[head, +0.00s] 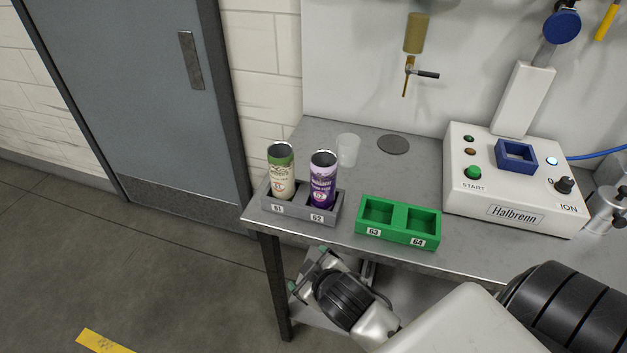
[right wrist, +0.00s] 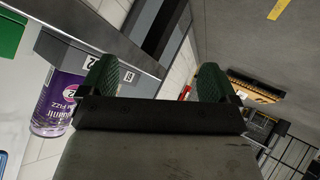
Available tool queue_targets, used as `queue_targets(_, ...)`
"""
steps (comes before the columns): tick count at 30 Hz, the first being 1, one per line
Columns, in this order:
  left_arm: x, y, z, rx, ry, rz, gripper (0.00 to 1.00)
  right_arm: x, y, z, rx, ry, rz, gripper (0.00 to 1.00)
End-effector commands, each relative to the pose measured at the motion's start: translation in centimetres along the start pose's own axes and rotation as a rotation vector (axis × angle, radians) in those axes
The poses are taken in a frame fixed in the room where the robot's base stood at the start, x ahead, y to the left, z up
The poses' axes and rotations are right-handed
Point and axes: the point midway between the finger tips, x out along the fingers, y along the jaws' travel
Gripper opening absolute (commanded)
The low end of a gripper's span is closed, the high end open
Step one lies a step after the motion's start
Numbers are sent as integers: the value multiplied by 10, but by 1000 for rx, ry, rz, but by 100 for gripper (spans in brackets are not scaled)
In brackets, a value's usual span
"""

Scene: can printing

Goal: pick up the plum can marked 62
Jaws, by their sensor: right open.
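The plum can marked 62 (head: 323,180) is purple with a white label and an open top. It stands upright in the right slot of the grey two-slot holder (head: 268,207), above the 62 tag. In the right wrist view the plum can (right wrist: 55,105) shows at the left, partly covered by the grey holder (right wrist: 60,55). My right gripper (head: 309,269) is open and empty, below and in front of the table edge, apart from the can. Its green finger pads show in the right wrist view (right wrist: 156,80). My left gripper is not in view.
A green-topped can (head: 281,174) stands in slot 61, close beside the plum can. An empty green holder (head: 399,237) marked 63 and 64 sits to the right. A clear cup (head: 348,150) is behind. A white Halbrenn machine (head: 510,190) stands at the right.

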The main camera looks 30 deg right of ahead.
Motion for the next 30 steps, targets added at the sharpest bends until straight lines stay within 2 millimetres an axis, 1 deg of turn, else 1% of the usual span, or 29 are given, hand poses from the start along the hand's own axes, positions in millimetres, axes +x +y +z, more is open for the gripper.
queue_targets(1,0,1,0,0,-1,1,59,4,8,-17,-39,68,32,91)
queue_targets(5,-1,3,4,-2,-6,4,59,8,24,-65,-148,261,118,91)
queue_targets(6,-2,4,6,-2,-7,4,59,7,29,-82,-190,328,147,91)
queue_targets(8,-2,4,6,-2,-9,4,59,5,36,-109,-263,439,194,91)
queue_targets(9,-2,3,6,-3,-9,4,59,2,40,-129,-321,523,228,91)
queue_targets(11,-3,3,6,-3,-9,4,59,-7,44,-163,-429,669,286,91)
queue_targets(12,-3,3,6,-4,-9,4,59,-15,45,-187,-516,778,327,91)
queue_targets(14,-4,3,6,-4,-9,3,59,-30,43,-222,-671,952,388,91)
queue_targets(15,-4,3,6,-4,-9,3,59,-42,38,-241,-784,1069,423,91)
queue_targets(17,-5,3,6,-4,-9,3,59,-58,28,-264,-965,1233,465,91)
queue_targets(18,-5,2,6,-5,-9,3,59,-66,20,-275,-1094,1333,486,91)
queue_targets(20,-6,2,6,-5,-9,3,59,-76,8,-285,-1297,1472,501,91)
queue_targets(21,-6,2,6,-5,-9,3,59,-80,1,-287,-1441,1554,500,91)
queue_targets(23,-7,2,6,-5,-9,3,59,-82,-8,-285,-1665,1658,479,91)
queue_targets(24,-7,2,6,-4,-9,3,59,-79,-10,-282,-1820,1711,451,91)
queue_targets(26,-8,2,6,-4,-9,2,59,-72,-8,-272,-2059,1767,382,91)
queue_targets(27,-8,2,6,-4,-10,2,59,-65,-2,-264,-2220,1786,315,91)
queue_targets(29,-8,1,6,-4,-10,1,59,-54,13,-252,-2460,1780,185,91)
queue_targets(30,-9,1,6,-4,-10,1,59,-46,29,-243,2604,-1745,-79,91)
